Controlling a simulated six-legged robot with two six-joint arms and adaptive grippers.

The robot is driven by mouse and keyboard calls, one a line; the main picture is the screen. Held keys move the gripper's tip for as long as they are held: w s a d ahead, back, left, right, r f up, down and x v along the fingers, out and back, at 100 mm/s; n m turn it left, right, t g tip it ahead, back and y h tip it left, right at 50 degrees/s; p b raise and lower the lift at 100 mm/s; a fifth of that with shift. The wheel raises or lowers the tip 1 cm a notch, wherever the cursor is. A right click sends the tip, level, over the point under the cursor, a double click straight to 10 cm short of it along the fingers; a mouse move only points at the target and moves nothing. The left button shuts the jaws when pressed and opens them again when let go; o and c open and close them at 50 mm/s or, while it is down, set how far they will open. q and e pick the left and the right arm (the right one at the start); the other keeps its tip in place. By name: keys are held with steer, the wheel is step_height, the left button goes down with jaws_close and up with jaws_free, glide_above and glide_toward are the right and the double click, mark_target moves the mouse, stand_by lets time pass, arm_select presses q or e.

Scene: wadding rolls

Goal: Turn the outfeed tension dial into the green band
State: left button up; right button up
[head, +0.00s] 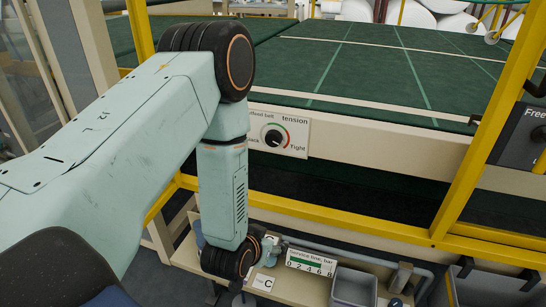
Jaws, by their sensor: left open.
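The tension dial (273,138) is a round black knob on a white plate (297,124) labelled "tension", with "Tight" at its lower right. The plate is fixed to the cream beam below the green belt. A coloured arc lies around the knob. A small light mark on the knob seems to point to the lower right, but it is too small to read surely against the bands. My left arm passes just left of the plate and covers part of its lettering. My left gripper (228,292) is low, below the dial and apart from it, mostly hidden by my wrist. My right gripper is not in view.
Yellow guard rails (337,227) run below the beam and up at the right. A shelf (308,287) below holds a grey bin (354,287) and a "Service line, bar" gauge plate (310,263). A dark "Free" panel (522,137) is at the far right.

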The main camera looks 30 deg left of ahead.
arm_select(q)
steer(key=w+a+r+t+y+b, duration=0.25)
steer(key=w+a+r+t, duration=0.2)
steer(key=w+r, duration=0.4)
steer(key=n+t+y+b, duration=0.2)
steer(key=t, duration=0.1)
glide_toward(272, 141)
steer(key=b+x, duration=0.1)
steer(key=x, duration=0.7)
steer(key=shift+w+f+b, duration=0.1)
steer(key=shift+w+b, duration=0.1)
steer(key=shift+b, duration=0.2)
steer(key=shift+w, duration=0.35)
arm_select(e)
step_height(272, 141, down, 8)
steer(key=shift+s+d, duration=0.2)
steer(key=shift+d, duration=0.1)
arm_select(q)
steer(key=shift+a, duration=0.1)
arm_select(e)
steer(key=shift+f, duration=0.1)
